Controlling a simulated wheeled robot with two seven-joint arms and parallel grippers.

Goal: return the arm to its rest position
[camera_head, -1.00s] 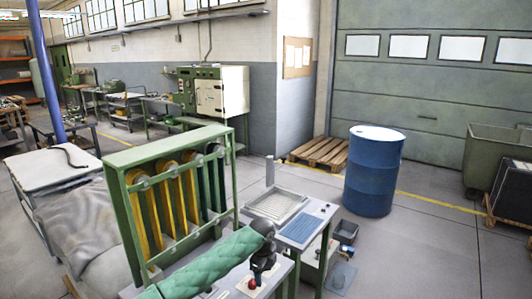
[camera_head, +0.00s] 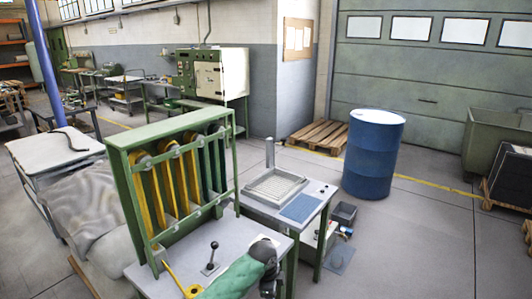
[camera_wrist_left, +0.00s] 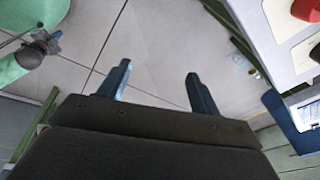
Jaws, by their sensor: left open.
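My left arm's green sleeve comes in at the bottom of the head view, over the front edge of the bench. My left gripper (camera_head: 270,288) is a dark shape there, partly cut off by the frame's lower edge. In the left wrist view, the left gripper (camera_wrist_left: 160,88) has its two fingers spread apart, with only floor between them and nothing held. A green sleeve with a dark end (camera_wrist_left: 40,48) at the upper left of that view appears to be my right arm. Its fingers are too small to read.
The green machine frame (camera_head: 168,143) with yellow and green bars stands on a bench with a black-knobbed lever (camera_head: 212,250). A red knob (camera_wrist_left: 306,10) shows at the wrist view's right.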

